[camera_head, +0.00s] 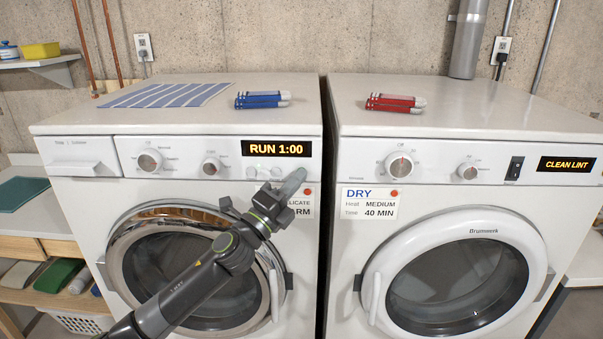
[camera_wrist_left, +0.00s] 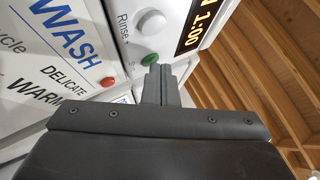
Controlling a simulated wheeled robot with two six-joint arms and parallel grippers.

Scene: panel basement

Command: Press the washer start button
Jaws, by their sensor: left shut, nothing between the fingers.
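The white washer (camera_head: 85,197) stands at the left, with a lit display (camera_head: 275,148) reading RUN 1:00 on its panel. My left gripper (camera_head: 295,181) reaches up from below to the right part of the washer panel, under the display. Its fingers are shut and empty. In the left wrist view the shut fingers (camera_wrist_left: 160,84) point at a green button (camera_wrist_left: 150,59), with their tips right at its lower edge. I cannot tell whether they touch it. The display also shows in the left wrist view (camera_wrist_left: 197,27). My right gripper is not in view.
A white dryer (camera_head: 343,240) stands to the right, its display (camera_head: 567,164) reading CLEAN LINT. A washer label (camera_wrist_left: 62,60) held by a red magnet (camera_wrist_left: 107,82) is beside the fingers. A striped cloth (camera_head: 165,95) and blue (camera_head: 262,99) and red (camera_head: 394,102) items lie on top.

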